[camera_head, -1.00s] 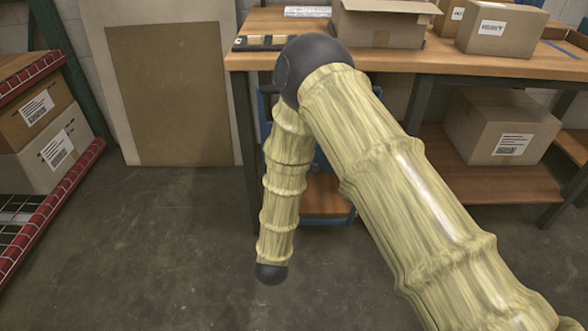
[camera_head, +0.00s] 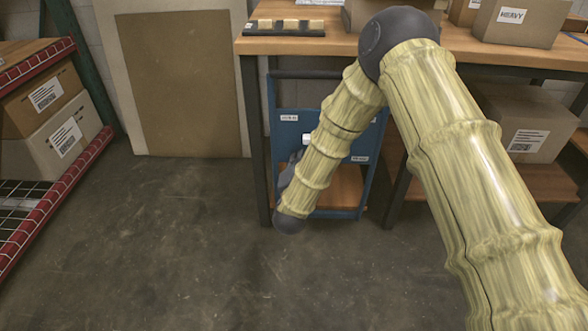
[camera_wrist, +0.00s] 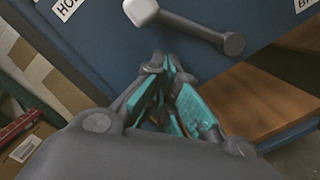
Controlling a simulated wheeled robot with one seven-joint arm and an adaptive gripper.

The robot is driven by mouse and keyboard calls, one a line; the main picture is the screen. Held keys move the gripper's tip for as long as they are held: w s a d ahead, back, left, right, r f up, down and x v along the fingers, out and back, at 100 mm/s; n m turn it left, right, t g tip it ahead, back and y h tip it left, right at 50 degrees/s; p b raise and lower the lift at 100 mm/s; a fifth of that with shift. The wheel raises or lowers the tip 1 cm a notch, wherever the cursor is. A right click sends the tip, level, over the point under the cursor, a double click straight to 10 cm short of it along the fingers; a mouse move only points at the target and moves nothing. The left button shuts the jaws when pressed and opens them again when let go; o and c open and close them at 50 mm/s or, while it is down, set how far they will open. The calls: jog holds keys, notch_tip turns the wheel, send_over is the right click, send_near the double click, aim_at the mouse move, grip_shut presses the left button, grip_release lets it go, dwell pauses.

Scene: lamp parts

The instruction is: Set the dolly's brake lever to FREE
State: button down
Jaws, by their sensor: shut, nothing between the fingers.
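The dolly's blue panel (camera_head: 340,125) stands upright below the bench, partly hidden by my arm. The brake lever (camera_wrist: 190,25) is a grey bar with a pale knob at its upper left end and a round grey end at its lower right. Its pale knob also shows in the head view (camera_head: 306,139). One label (camera_wrist: 66,8) begins "HO"; another (camera_wrist: 306,5) at the right is cut off. My gripper (camera_wrist: 167,65), with teal finger pads, is shut and empty just below the lever in the wrist view, apparently apart from it. In the head view it is mostly behind my forearm.
The wooden bench (camera_head: 380,45) carries boxes and a dark strip with blocks (camera_head: 285,27). A bench leg (camera_head: 255,140) stands close left of the dolly. A red-edged rack (camera_head: 70,180) is at the left. The floor (camera_head: 160,240) between is clear.

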jog(key=shift+w+d+r, duration=0.15)
jog(key=shift+d+r, duration=0.4)
jog(key=shift+d, duration=0.3)
jog(key=shift+d+r, duration=0.1)
jog(key=shift+d, duration=0.05)
